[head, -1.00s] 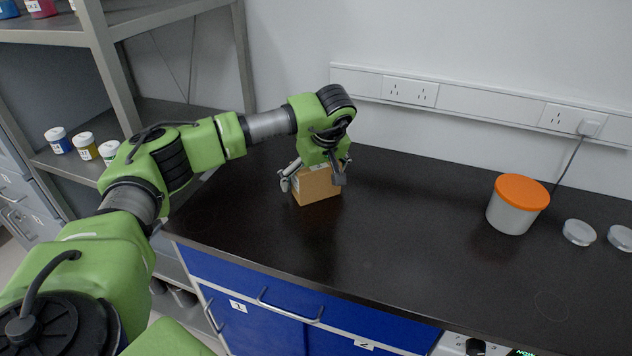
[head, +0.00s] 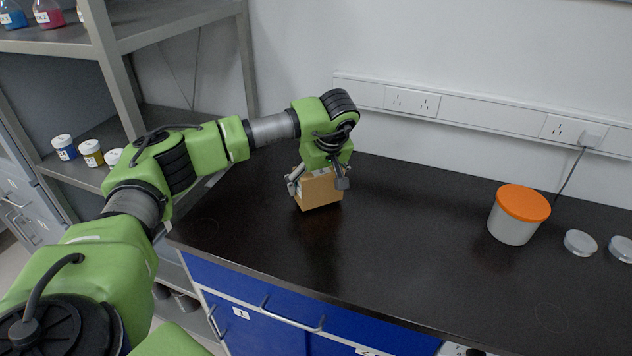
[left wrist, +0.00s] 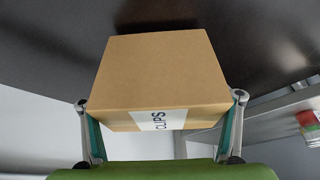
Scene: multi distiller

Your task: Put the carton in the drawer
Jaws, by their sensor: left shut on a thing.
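The brown carton (head: 320,190) is on or just above the black bench top, near its left end; I cannot tell whether it touches. My left gripper (head: 318,183) comes down from above and is shut on the carton, one finger on each side; the fingers also show in the left wrist view (left wrist: 162,125). Blue drawer fronts with silver handles (head: 291,316) sit under the bench's front edge, and they look shut. My right gripper is not in view.
A white tub with an orange lid (head: 518,214) stands on the bench at the right, beside two clear round dishes (head: 580,243). A grey shelf unit (head: 180,35) with small bottles is at the left. The middle of the bench (head: 410,240) is clear.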

